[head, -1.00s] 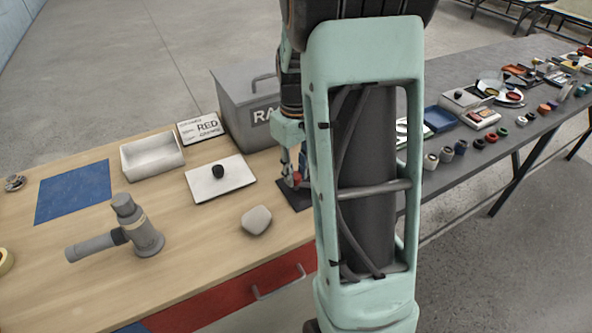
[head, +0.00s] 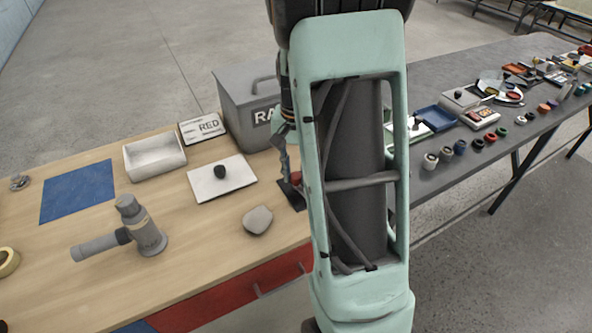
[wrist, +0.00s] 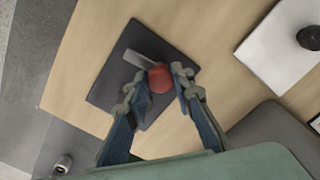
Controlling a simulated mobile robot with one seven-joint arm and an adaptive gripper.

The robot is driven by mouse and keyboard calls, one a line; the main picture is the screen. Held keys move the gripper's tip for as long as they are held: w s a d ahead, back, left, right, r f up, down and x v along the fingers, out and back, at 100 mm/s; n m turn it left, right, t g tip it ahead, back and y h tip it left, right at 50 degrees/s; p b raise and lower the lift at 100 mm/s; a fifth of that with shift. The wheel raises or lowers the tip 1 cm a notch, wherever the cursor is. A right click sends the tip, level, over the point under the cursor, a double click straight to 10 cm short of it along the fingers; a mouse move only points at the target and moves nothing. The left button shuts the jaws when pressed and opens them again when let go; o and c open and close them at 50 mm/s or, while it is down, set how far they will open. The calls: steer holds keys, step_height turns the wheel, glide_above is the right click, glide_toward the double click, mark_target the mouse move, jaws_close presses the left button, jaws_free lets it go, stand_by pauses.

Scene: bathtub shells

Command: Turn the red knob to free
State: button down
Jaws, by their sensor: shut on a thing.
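The red knob (wrist: 160,78) sits on a dark square plate (wrist: 118,62) in the wrist view, with a grey bar or pointer (wrist: 138,59) extending to its upper left. My gripper (wrist: 162,80) has one finger on each side of the knob and is shut on it. In the head view, only a bit of the red knob (head: 296,178) and the dark plate (head: 292,194) shows beside my arm, which hides the rest. The knob's markings cannot be read.
A white plate with a black knob (head: 222,180) lies left of the dark plate, and a grey bin (head: 243,112) stands behind. A rounded grey block (head: 257,221) is near the front edge. The wooden bench (head: 190,235) has free room between objects.

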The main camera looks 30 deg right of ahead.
steer(key=shift+m, duration=0.5)
steer(key=c, duration=1.7)
jaws_free()
steer(key=shift+o, duration=0.2)
step_height(320, 180, up, 12)
